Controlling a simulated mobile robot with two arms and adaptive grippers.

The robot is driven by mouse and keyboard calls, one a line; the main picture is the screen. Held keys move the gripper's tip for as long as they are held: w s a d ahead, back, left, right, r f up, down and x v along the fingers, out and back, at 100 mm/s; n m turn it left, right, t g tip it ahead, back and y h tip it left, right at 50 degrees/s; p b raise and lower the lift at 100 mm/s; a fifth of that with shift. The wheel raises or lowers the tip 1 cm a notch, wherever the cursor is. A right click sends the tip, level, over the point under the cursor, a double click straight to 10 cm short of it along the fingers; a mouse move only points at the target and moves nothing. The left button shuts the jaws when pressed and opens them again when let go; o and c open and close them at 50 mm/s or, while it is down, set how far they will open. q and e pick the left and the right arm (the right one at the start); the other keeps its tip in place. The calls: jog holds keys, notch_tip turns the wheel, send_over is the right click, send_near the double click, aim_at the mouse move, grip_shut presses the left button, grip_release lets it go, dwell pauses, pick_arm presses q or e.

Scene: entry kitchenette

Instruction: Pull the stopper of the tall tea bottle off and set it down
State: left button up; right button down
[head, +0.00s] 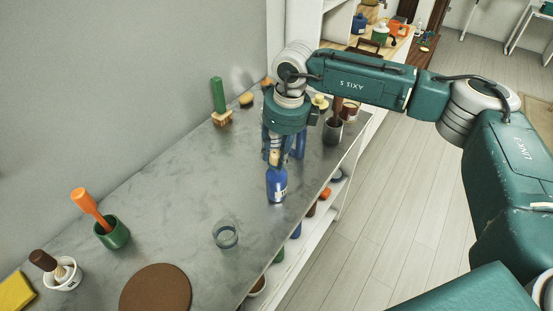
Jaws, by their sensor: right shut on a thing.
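A blue bottle (277,187) with a pale label stands upright on the grey counter, near its right edge. A light tan stopper (274,158) shows at the top of the bottle. My right gripper (275,153) points down over the bottle from above, with its fingers around the stopper, shut on it. The stopper appears to be at the bottle's mouth; I cannot tell whether it is still seated or just lifted. My left gripper is out of view.
A clear glass (225,235) and a brown round mat (156,291) are nearer on the counter (180,185). A green cup (113,233) with an orange-handled tool stands left. A green block brush (218,95) and a dark cup (332,131) stand farther back. The counter left of the bottle is clear.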

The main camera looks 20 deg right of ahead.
aim_at(275, 153)
jog(key=shift+w+r, duration=0.1)
jog(key=shift+r, duration=0.1)
jog(key=shift+r+p, duration=0.7)
jog(key=shift+r, duration=0.9)
jog(key=shift+r, duration=0.25)
jog(key=shift+r+p, duration=0.8)
jog(key=shift+r, duration=1.1)
jog(key=shift+a+f, duration=0.1)
